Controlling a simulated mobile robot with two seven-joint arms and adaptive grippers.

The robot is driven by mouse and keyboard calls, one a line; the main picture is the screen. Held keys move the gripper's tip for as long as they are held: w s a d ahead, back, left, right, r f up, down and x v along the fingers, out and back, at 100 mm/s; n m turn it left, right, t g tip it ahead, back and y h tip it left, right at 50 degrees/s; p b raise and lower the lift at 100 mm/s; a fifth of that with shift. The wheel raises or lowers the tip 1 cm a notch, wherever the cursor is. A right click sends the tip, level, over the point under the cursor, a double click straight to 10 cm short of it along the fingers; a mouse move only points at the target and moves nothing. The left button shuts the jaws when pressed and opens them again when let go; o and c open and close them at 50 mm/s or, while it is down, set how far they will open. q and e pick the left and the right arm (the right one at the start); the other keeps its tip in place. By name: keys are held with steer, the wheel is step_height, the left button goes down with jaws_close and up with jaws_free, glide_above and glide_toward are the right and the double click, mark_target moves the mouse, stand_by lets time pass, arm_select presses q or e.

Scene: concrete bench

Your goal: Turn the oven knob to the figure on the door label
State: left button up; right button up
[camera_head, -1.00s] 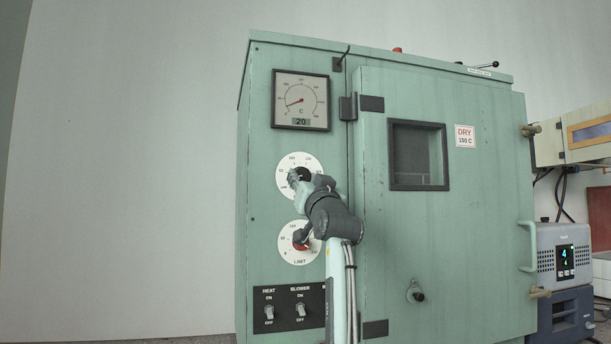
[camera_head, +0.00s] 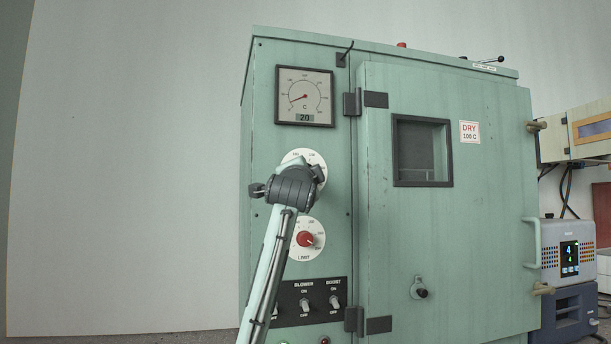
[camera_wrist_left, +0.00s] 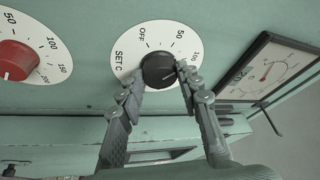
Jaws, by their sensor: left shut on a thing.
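The oven (camera_head: 480,240) is a green cabinet. Its door label (camera_head: 469,132) reads DRY and what looks like 100 C. The black set knob (camera_wrist_left: 158,69) sits on a white dial (camera_wrist_left: 128,50) marked OFF, 50, 100 and SET C. The dial also shows in the head view (camera_head: 296,156), mostly behind my arm. My left gripper (camera_wrist_left: 160,76) has a finger on each side of the knob and is shut on it. I cannot clearly tell where the knob's mark points. In the head view my wrist hides the knob. My right gripper is out of view.
A red limit knob (camera_head: 305,239) on its own dial is below the set knob; it also shows in the wrist view (camera_wrist_left: 14,60). The gauge (camera_head: 304,97) above reads 20. Toggle switches (camera_head: 335,303) are below. A door handle (camera_head: 530,243) is at the right.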

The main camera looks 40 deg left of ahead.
arm_select(q)
steer(key=shift+s+r+m+g+h, duration=0.15)
steer(key=shift+m+h, duration=0.25)
steer(key=shift+m, duration=0.8)
steer(key=shift+w+r+m+g+h, duration=0.1)
steer(key=shift+m+g+h, duration=0.25)
steer(key=shift+m, duration=0.85)
steer(key=shift+h, duration=0.25)
steer(key=o, duration=1.2)
steer(key=shift+c, duration=0.2)
steer(key=v, duration=1.2)
steer(key=shift+f, duration=0.1)
steer(key=shift+f, duration=0.1)
